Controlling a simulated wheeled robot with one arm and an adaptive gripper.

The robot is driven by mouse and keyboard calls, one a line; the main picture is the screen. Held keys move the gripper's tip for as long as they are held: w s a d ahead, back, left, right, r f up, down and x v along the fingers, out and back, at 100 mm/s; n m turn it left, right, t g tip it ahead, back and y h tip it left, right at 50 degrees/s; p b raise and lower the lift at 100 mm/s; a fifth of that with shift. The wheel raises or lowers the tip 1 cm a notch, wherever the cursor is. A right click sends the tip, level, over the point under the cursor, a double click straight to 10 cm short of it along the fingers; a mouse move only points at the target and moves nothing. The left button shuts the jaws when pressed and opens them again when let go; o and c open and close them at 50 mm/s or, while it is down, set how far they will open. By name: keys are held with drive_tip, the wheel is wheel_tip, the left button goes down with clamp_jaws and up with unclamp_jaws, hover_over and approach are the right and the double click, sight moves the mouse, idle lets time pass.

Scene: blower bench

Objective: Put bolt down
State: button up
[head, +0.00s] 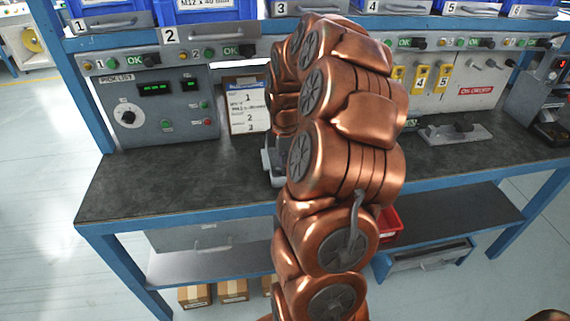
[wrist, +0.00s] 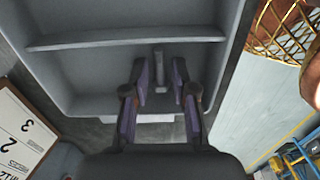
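In the wrist view, my gripper (wrist: 161,68) has its two dark purple fingers apart over a grey tray (wrist: 128,40). A small grey bolt (wrist: 159,78) shows between the fingers, with a gap on either side. It lies in or over the near compartment of the tray; I cannot tell whether it touches the tray floor. In the head view, my arm hides the gripper and the bolt. Only a grey edge of the tray (head: 271,164) shows left of my arm.
A pick list board (head: 247,108) leans at the back of the dark bench (head: 160,185); its numbers also show at lower left in the wrist view. Control panels and numbered blue bins line the back. A red bin (head: 388,226) is below. The bench's left front is clear.

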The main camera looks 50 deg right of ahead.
drive_tip(key=shift+o, duration=0.4)
drive_tip(key=shift+r, duration=0.15)
drive_tip(key=shift+r, duration=0.25)
wheel_tip(320, 180, up, 6)
drive_tip(key=shift+r, duration=0.55)
drive_tip(key=s+a+r+m+g, duration=0.1)
drive_tip(key=s+a+m, duration=0.15)
drive_tip(key=a, duration=0.75)
drive_tip(key=s+a+r+m, duration=0.1)
drive_tip(key=s+a, duration=0.2)
drive_tip(key=a, duration=0.7)
drive_tip(key=s+a+f+m, duration=0.2)
drive_tip(key=s+a, duration=0.3)
drive_tip(key=s, duration=0.3)
drive_tip(key=s+a+f+m+g, duration=0.1)
drive_tip(key=s+a+m, duration=0.4)
drive_tip(key=s, duration=0.3)
drive_tip(key=shift+s+a+f+g, duration=0.3)
drive_tip(key=shift+s+f, duration=0.05)
